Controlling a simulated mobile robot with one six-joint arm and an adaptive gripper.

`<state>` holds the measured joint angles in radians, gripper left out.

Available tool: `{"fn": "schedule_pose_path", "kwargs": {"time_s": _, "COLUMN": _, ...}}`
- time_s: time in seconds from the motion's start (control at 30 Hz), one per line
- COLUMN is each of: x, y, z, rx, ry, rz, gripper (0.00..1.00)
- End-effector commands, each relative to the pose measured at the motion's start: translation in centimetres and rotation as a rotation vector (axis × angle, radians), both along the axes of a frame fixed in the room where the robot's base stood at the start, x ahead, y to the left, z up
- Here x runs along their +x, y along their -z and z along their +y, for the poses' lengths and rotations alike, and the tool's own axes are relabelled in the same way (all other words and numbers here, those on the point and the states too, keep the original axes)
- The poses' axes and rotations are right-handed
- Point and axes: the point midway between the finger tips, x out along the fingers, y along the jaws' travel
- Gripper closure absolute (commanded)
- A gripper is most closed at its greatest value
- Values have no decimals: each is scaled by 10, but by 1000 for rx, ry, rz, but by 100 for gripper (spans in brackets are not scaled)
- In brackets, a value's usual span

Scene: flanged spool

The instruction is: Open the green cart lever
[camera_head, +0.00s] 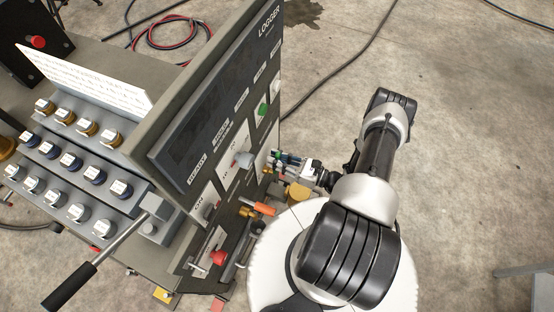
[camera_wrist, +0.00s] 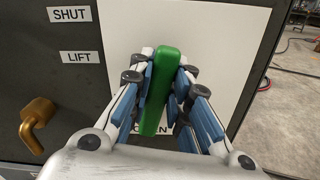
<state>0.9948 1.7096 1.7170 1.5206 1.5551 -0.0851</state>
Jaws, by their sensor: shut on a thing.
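The green lever (camera_wrist: 160,95) is a long bar in front of a white plate (camera_wrist: 215,45) on the dark panel. In the wrist view it stands nearly upright, its top leaning a little right. My gripper (camera_wrist: 166,66) is shut on it, with blue-padded fingers on both sides. The lever's lower end lies over a label, partly covered, that seems to read OPEN. In the head view my gripper (camera_head: 287,161) is at the panel's right side, and the lever cannot be made out clearly there.
A brass hook-shaped handle (camera_wrist: 38,122) is left of my gripper, below the SHUT (camera_wrist: 69,14) and LIFT (camera_wrist: 81,57) labels. An orange handle (camera_head: 264,209) and a red knob (camera_head: 218,257) are lower on the panel. Open concrete floor (camera_head: 460,120) lies to the right.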

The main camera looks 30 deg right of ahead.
Motion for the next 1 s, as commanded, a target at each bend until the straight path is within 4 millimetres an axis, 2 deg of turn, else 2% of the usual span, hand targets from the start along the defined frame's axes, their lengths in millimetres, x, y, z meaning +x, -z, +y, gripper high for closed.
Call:
{"fn": "schedule_pose_path", "kwargs": {"time_s": 0.33, "x": -1, "y": -2, "z": 2, "rx": -106, "ry": -1, "rz": -79, "gripper": 100}}
{"fn": "schedule_pose_path", "kwargs": {"time_s": 0.87, "x": -1, "y": -2, "z": 2, "rx": -122, "ry": 0, "rz": -92, "gripper": 100}}
{"fn": "schedule_pose_path", "kwargs": {"time_s": 0.9, "x": -1, "y": -2, "z": 2, "rx": -122, "ry": -1, "rz": -92, "gripper": 81}}
{"fn": "schedule_pose_path", "kwargs": {"time_s": 1.0, "x": -1, "y": -2, "z": 2, "rx": -123, "ry": 0, "rz": -92, "gripper": 74}}
